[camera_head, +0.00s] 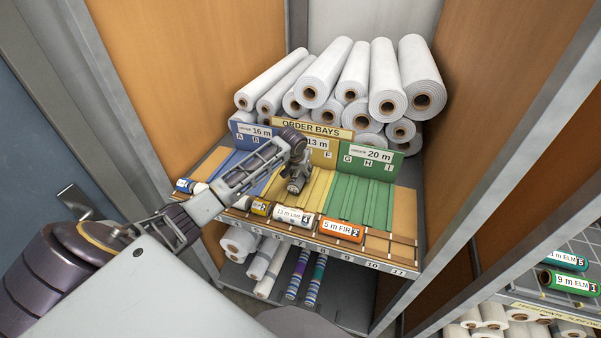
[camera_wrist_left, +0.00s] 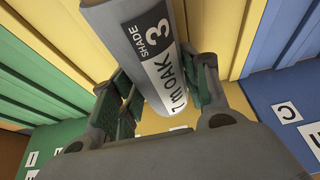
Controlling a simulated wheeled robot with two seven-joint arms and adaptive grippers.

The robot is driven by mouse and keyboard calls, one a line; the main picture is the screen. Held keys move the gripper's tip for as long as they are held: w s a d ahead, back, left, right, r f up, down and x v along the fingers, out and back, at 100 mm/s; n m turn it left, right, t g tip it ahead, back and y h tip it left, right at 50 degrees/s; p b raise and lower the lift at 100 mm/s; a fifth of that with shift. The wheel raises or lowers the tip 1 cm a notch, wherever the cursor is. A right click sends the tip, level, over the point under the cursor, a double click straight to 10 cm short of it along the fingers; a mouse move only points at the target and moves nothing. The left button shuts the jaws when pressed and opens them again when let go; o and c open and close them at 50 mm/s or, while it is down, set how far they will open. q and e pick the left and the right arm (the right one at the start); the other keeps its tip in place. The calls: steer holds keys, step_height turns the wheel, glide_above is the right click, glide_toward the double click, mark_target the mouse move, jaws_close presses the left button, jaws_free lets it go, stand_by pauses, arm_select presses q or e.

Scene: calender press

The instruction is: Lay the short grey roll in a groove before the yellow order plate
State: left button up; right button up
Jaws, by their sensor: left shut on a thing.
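The short grey roll (camera_wrist_left: 140,45), labelled 7 m OAK shade 3, is between the fingers of my left gripper (camera_wrist_left: 165,90) in the left wrist view. The gripper is shut on it. In the head view my left gripper (camera_head: 297,181) is over the yellow grooved bay (camera_head: 318,186), in front of the yellow order plate (camera_head: 322,146) marked 13 m. The roll cannot be made out clearly there, and the gripper and arm hide part of the yellow bay. Whether the roll touches the grooves I cannot tell. My right gripper is not in view.
The blue bay (camera_head: 222,162) is left, the green bay (camera_head: 360,200) right. Large white rolls (camera_head: 352,80) are stacked behind the plates.

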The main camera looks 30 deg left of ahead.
mark_target(297, 177)
arm_select(q)
steer(key=shift+f, duration=0.15)
steer(key=shift+f, duration=0.5)
stand_by(0.3)
steer(key=o, duration=1)
steer(key=shift+r, duration=0.1)
steer(key=shift+r, duration=0.5)
steer(key=b+v, duration=0.2)
steer(key=v, duration=0.9)
steer(key=shift+s+d+r, duration=0.1)
steer(key=shift+s+r, duration=0.15)
steer(key=shift+r, duration=0.15)
